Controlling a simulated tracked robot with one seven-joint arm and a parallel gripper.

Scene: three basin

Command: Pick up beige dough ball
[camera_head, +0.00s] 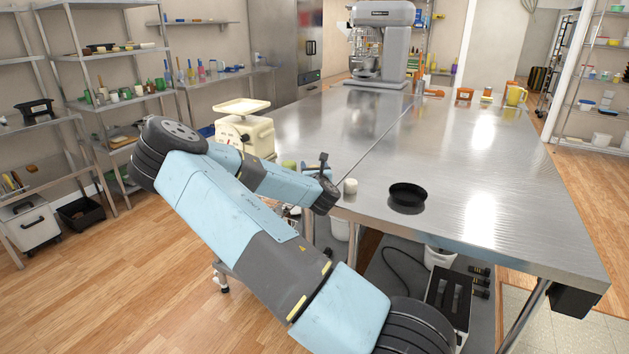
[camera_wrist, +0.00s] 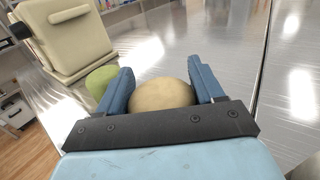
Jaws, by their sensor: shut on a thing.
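The beige dough ball (camera_wrist: 162,93) sits between the two blue fingers of my gripper (camera_wrist: 160,72) in the wrist view. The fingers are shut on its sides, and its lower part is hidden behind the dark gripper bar. In the head view my arm reaches to the near left edge of the steel table, and its own links hide most of the gripper there. I cannot make out the dough ball clearly in that view, nor tell whether it touches the table.
A green round thing (camera_wrist: 101,80) lies just left of my gripper. A cream scale (camera_head: 243,128) stands beyond it. A small white round thing (camera_head: 350,186) and a black pan (camera_head: 407,197) are to the right on the steel table (camera_head: 460,160). A mixer (camera_head: 381,45) stands far back.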

